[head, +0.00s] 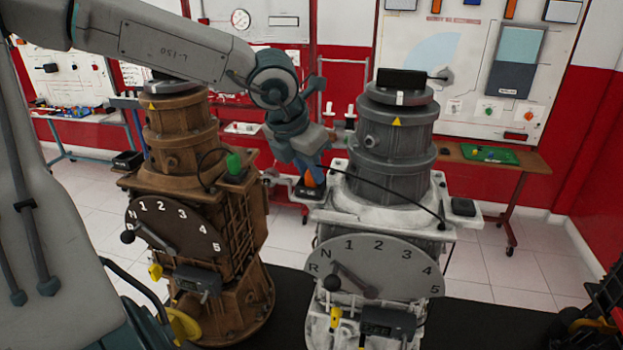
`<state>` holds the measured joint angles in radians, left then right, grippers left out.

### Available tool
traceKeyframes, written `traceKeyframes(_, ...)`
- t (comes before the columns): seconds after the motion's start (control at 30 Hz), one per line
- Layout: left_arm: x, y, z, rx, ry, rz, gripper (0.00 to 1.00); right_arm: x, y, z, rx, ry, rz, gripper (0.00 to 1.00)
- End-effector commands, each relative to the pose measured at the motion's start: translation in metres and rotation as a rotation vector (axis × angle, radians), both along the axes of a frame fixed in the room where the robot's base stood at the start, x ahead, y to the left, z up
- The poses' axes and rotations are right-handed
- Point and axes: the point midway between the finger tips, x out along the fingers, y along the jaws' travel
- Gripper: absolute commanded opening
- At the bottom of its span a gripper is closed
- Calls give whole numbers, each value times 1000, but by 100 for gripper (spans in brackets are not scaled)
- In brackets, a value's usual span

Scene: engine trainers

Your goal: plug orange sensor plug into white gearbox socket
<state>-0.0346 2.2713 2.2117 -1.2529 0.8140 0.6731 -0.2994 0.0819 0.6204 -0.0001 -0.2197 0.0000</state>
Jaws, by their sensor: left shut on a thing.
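The white gearbox (340,205) stands upright in the middle, with a grey ribbed upper housing and a fan-shaped gear dial marked R, N and 1 to 5. A small dark socket block (308,193) sits at its upper left edge. The orange sensor plug (309,179) is right above this block, and I cannot tell whether it touches or enters it. My left gripper (309,172) reaches down from above and is shut on the plug, hiding much of it. A black cable (385,191) arcs across the gearbox front near the plug.
A brown gearbox (165,190) with a green plug (233,163) stands close on the left. A black box (401,79) tops the white gearbox. A wooden side table (530,160) with a green board (490,154) stands behind right.

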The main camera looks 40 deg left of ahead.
Motion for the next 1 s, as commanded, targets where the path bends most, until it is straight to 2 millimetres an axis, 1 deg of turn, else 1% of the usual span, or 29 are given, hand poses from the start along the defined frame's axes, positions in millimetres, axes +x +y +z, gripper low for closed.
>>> traceKeyframes(0.23, 0, 0, 1, 1, -1, 0, 3, 0, 0, -1, 0, 1, 0, 36)
traceKeyframes(0.37, 0, 0, 5, 2, -2, 1, 3, 0, 0, -3, 0, 1, 0, 36)
traceKeyframes(0.47, 0, 0, 11, 4, -2, 2, 3, -1, 0, -8, 0, 1, 0, 36)
traceKeyframes(0.57, 1, 1, 23, 5, -5, 2, 3, -1, 0, -14, 0, 1, 0, 36)
traceKeyframes(0.63, 1, 1, 35, 4, -6, 3, 3, -1, 1, -20, 1, 2, 0, 36)
traceKeyframes(0.77, -25, -7, 33, -3, -7, -2, 3, -2, 2, -37, 3, 2, -1, 36)
traceKeyframes(1.0, -75, -19, 38, 0, -7, -2, 3, -2, 3, -63, 3, 2, -1, 36)
